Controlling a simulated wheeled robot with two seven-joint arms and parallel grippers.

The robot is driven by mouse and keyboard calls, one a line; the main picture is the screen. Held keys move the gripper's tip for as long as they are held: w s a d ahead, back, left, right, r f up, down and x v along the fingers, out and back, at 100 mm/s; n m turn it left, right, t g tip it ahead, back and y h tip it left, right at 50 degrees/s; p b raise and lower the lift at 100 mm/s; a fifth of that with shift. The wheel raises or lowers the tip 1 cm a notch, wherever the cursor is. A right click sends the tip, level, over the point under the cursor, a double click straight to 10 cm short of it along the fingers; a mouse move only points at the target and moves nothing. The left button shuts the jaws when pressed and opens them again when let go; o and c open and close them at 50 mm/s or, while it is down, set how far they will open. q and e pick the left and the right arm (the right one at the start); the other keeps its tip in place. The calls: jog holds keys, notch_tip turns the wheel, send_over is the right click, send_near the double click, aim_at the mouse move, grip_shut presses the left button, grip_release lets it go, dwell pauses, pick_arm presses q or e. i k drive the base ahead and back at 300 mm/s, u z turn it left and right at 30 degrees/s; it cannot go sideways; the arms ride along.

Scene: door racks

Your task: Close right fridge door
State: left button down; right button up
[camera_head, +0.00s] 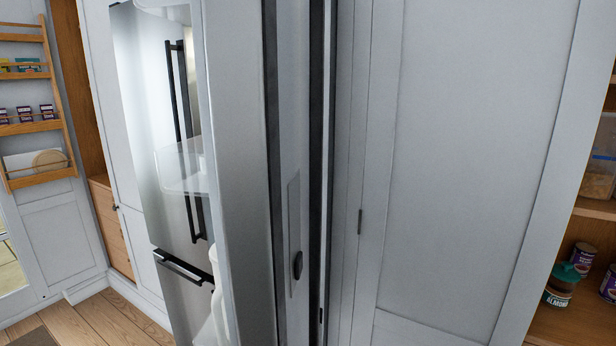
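The right fridge door (238,150) stands open, swung out toward me, and fills the middle of the view. Its inner side faces left, with clear door bins (183,168) and a white bottle (218,285) low down. A dark vertical strip runs along it, and a small dark oval part (298,265) sits low on the narrow face beside the strip. The steel fridge front (150,110), with black vertical handles (178,100), shows behind on the left. Neither of my grippers is in view.
A tall grey cabinet panel (460,150) stands close to the right of the door. Wooden shelves with jars and cans (582,258) are at the far right. A low drawer (172,266) is under the fridge front.

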aim_at(260, 64)
jog(key=i, duration=0.6)
jog(key=z, duration=1)
jog(key=k, duration=1.75)
jog(key=u, duration=0.45)
jog(key=i, duration=1)
jog(key=u, duration=0.05)
